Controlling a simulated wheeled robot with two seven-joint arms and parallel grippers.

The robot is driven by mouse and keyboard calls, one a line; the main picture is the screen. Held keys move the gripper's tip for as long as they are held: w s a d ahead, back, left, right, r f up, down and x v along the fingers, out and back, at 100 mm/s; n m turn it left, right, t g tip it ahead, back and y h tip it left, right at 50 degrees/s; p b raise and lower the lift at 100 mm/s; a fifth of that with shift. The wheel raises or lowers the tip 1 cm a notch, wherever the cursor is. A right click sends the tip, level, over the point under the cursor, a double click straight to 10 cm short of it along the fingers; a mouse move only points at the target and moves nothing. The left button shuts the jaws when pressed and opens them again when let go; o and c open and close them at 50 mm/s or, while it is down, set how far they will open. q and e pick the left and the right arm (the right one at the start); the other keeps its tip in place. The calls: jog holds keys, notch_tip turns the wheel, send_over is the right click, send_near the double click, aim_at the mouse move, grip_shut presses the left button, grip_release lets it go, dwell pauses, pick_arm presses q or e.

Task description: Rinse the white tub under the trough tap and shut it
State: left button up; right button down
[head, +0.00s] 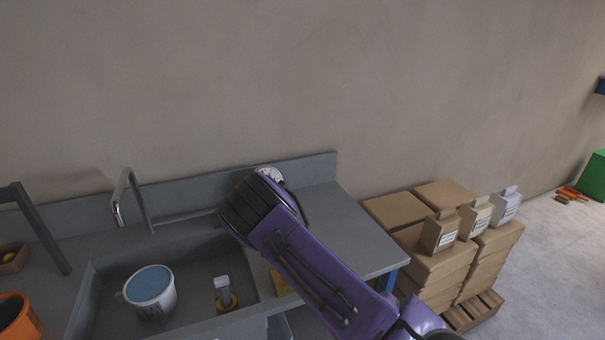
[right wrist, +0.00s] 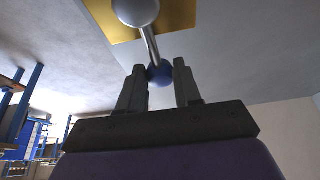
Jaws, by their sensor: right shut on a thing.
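The white tub (head: 161,303) stands upright in the grey trough (head: 197,262) and holds blue water; its handle is on the left. The tap spout (head: 126,188) arches above the trough behind the tub. I cannot make out a stream from it. My right arm reaches across to the back wall of the trough, its gripper (head: 258,185) beside a pale round fitting (head: 271,174). In the right wrist view, my right gripper (right wrist: 161,80) is shut on the blue knob (right wrist: 160,73) of a metal lever (right wrist: 149,45). My left gripper is out of view.
A drain piece with a yellow ring (head: 226,300) stands in the trough right of the tub. An orange bucket (head: 17,318) is at the far left. Stacked cardboard boxes (head: 425,240) with bags on top stand right of the bench. The bench top (head: 335,225) right of the trough is clear.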

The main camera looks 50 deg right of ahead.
jog(key=shift+s+d+r, duration=0.1)
jog(key=shift+d, duration=0.1)
jog(key=c, duration=0.8)
grip_release()
jog(key=shift+s, duration=0.15)
jog(key=shift+w+a+r, duration=0.15)
jog(key=shift+w, duration=0.05)
jog(key=b+v, duration=0.2)
jog(key=v, duration=0.8)
jog(key=shift+s, duration=0.15)
